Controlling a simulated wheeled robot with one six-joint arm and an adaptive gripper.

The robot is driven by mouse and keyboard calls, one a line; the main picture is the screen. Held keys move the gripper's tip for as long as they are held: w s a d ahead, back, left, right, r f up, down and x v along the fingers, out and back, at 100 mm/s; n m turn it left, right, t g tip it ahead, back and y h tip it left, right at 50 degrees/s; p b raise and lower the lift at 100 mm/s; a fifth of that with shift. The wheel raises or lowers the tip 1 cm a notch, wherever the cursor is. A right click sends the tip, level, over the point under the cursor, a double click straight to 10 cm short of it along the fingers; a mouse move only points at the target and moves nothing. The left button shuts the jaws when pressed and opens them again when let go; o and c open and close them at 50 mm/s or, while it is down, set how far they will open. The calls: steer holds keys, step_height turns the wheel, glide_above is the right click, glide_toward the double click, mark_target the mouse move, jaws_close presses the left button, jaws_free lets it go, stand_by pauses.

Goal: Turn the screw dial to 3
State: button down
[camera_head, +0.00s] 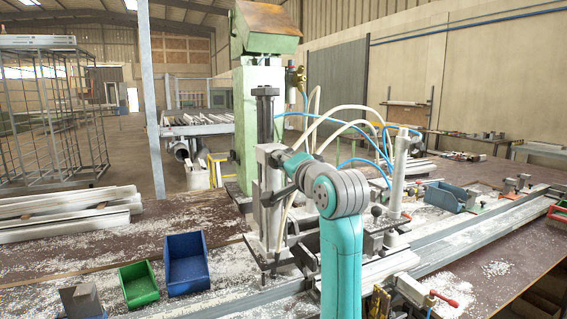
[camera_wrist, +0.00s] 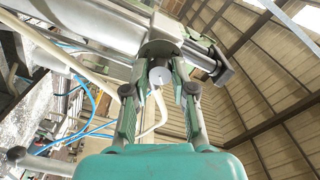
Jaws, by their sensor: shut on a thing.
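The clamp machine (camera_head: 268,140) stands on the bench, with a dark upright column and a grey body. In the wrist view the screw dial (camera_wrist: 159,76) is a small round grey knob facing the camera. My gripper (camera_wrist: 160,82) has one finger on each side of it and is shut on it. In the head view my gripper (camera_head: 276,190) reaches left from my teal wrist to the machine's body. The dial is hidden or too small to make out there. I cannot read any number or mark on the dial.
A blue bin (camera_head: 187,266) and a green bin (camera_head: 138,284) stand left of the machine. Blue and pale hoses (camera_head: 345,112) arch close above my arm. Metal profiles (camera_head: 62,212) lie on the left.

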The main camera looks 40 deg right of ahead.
steer(key=shift+m, duration=0.8)
steer(key=c, duration=0.9)
jaws_free()
steer(key=shift+c, duration=0.2)
steer(key=v, duration=1.2)
